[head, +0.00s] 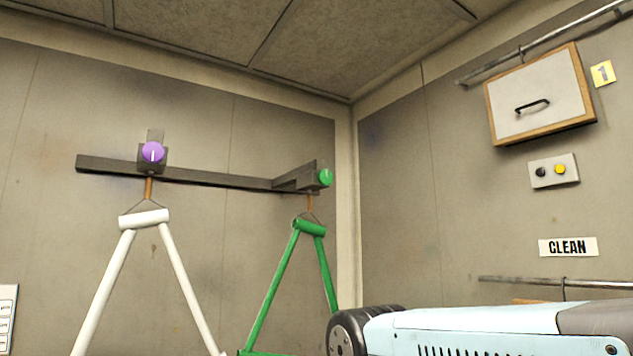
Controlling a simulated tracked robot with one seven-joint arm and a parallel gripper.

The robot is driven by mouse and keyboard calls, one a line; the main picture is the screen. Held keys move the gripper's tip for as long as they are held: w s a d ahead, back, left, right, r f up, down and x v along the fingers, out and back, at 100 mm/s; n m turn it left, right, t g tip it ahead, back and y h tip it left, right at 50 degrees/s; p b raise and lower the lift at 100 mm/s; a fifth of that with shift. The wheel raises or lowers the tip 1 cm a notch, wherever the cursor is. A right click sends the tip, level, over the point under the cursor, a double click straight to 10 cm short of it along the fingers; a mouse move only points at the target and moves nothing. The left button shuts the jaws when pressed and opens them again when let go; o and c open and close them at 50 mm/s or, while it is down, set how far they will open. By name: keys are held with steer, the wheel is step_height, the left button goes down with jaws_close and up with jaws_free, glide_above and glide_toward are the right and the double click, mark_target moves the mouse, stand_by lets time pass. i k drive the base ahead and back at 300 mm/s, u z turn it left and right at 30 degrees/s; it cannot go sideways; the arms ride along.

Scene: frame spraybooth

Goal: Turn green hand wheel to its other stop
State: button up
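The green hand wheel (326,178) is a small round knob at the right end of a dark rail on the back wall, close to the room's corner. It is seen at an angle, and its turn position is too small to tell. A green frame (266,300) hangs below it from a brown hook. My gripper is not in view. Only a light blue link and a black joint of my arm show at the bottom right, below the wheel and apart from it.
A purple hand wheel (152,152) with a white mark sits on the same rail (225,178), above a hanging white frame (105,280). The right wall carries a wood-edged cabinet (540,93), a button box (553,171), a CLEAN sign (568,247) and pipes.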

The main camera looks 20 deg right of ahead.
mark_target(324, 177)
steer(key=i, duration=1.5)
steer(key=u, duration=0.05)
